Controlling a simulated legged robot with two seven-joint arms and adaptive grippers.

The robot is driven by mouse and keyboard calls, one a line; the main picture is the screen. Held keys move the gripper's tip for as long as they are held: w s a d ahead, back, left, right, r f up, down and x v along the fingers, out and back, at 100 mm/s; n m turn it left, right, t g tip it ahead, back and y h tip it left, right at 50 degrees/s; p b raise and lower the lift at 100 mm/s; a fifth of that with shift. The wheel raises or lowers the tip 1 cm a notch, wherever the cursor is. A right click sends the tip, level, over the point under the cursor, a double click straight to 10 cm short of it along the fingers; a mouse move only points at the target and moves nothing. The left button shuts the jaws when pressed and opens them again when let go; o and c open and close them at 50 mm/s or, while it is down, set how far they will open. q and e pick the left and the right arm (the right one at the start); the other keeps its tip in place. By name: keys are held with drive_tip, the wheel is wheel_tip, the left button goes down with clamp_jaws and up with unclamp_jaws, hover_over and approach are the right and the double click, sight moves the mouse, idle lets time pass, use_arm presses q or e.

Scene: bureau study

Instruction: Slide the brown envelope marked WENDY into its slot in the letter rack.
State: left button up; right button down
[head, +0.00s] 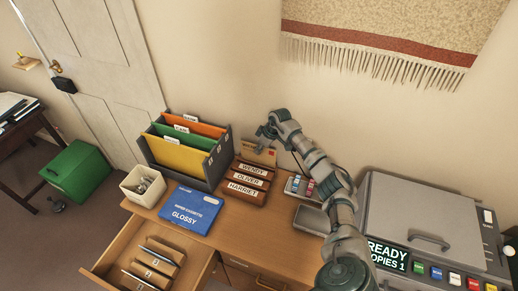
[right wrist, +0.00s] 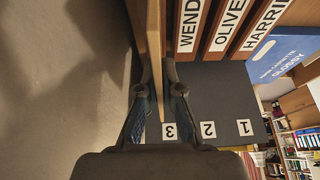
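The letter rack (head: 248,182) is brown wood with stepped white labels WENDY, OLIVER and HARRIET, WENDY rearmost. The brown envelope (head: 259,154), with a red stamp, stands upright just behind the WENDY label, its lower part hidden by that panel. My right gripper (head: 264,132) is at its top edge. In the right wrist view the envelope (right wrist: 154,50) shows edge-on as a tan strip between both fingers (right wrist: 158,88), which are shut on it. The WENDY panel (right wrist: 187,25) is right of it there. How deep it sits is hidden. My left gripper is not in view.
A dark file holder (head: 217,160) with coloured folders stands left of the rack. A blue GLOSSY box (head: 191,209) and a white cup (head: 143,186) are in front. A copier (head: 425,225) and small trays (head: 312,219) are right. A drawer (head: 150,262) is open.

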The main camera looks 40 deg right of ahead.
drive_tip(key=shift+a+r+p, duration=0.1)
drive_tip(key=shift+a+p, duration=0.35)
drive_tip(key=shift+p, duration=0.05)
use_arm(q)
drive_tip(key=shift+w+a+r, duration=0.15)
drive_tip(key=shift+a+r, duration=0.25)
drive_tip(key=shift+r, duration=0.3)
use_arm(e)
drive_tip(key=shift+a+r, duration=0.15)
drive_tip(key=shift+a, duration=0.5)
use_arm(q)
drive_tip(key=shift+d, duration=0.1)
use_arm(e)
drive_tip(key=shift+d, duration=0.2)
use_arm(q)
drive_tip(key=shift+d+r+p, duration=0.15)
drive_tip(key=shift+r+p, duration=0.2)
drive_tip(key=shift+p, duration=0.15)
use_arm(e)
drive_tip(key=shift+d, duration=0.3)
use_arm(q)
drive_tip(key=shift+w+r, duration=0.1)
use_arm(e)
drive_tip(key=shift+a, duration=0.1)
